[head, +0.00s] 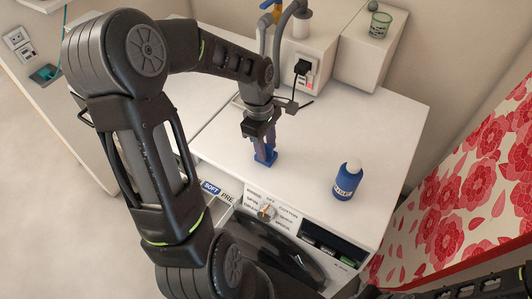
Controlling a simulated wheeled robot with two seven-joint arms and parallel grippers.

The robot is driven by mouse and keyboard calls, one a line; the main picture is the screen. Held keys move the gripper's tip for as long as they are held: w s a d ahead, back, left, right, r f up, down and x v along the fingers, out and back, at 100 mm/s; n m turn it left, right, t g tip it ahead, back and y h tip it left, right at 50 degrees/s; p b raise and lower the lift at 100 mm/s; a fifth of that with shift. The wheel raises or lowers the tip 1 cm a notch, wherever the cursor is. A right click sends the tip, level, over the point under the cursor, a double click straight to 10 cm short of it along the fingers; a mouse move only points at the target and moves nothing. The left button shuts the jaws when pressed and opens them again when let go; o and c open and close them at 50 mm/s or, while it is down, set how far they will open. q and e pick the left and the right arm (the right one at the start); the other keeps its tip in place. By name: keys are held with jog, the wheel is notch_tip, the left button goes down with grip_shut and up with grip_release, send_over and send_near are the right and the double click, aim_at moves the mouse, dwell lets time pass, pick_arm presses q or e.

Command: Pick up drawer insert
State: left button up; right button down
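A small blue piece (265,157), which looks like the drawer insert, stands on the white top of the washing machine (310,150). My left gripper (262,142) points down right at it, with its fingers at the piece's upper part. The fingers and the piece overlap in the head view, so I cannot tell whether they are closed on it. An open drawer with labels SOFT and PRE (217,190) sticks out at the machine's front left. My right gripper is not in view; only a dark part of my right arm shows at the lower right.
A blue bottle with a white cap (346,181) stands on the machine top to the right. A socket box with a black plug (302,68) and a green glass (379,24) are at the back. The top between the piece and the bottle is clear.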

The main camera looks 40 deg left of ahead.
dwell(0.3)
pick_arm(q)
grip_shut()
dwell(0.5)
